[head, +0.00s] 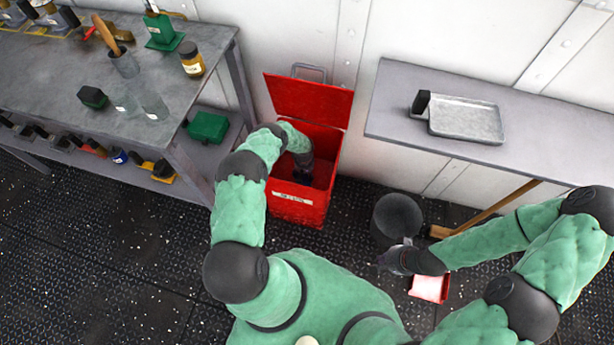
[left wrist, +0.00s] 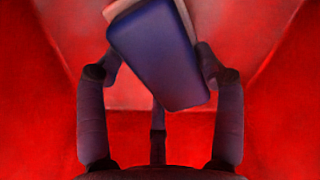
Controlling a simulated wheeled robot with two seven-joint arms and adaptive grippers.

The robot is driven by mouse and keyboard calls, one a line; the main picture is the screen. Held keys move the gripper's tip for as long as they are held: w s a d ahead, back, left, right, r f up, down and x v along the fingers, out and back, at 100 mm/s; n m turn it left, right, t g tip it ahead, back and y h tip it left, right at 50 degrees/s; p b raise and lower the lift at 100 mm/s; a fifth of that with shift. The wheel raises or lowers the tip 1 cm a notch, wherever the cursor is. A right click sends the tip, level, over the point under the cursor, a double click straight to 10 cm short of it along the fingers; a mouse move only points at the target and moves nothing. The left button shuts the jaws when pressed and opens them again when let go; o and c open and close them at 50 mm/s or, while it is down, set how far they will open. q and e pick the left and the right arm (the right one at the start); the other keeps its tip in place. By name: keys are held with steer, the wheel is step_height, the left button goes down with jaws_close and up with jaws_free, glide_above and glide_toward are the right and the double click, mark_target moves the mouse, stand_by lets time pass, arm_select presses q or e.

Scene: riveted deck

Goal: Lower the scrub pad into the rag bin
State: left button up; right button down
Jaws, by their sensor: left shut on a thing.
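The rag bin (head: 298,210) is a red box with a pale label on its front, standing on the floor between two benches. Its lid (head: 310,98) is open and tilted back toward the wall. My left gripper (head: 302,174) reaches down inside the bin's opening. In the left wrist view its fingers are shut on the dark blue scrub pad (left wrist: 158,58), which has a pale layer along its edge. Red bin walls surround it there; a gap to the floor cannot be judged. My right gripper (head: 384,264) is low at the right, away from the bin; its fingers are unclear.
The left bench (head: 55,75) carries bottles, a jar and a cup, with more items on its lower shelf. The right bench (head: 390,95) holds a metal tray (head: 466,120). A dark bucket (head: 397,218) and a red box (head: 429,288) lie near my right arm.

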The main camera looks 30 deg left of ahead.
arm_select(q)
steer(key=shift+f, duration=0.75)
stand_by(0.5)
steer(key=o, duration=1.2)
steer(key=shift+r, duration=6)
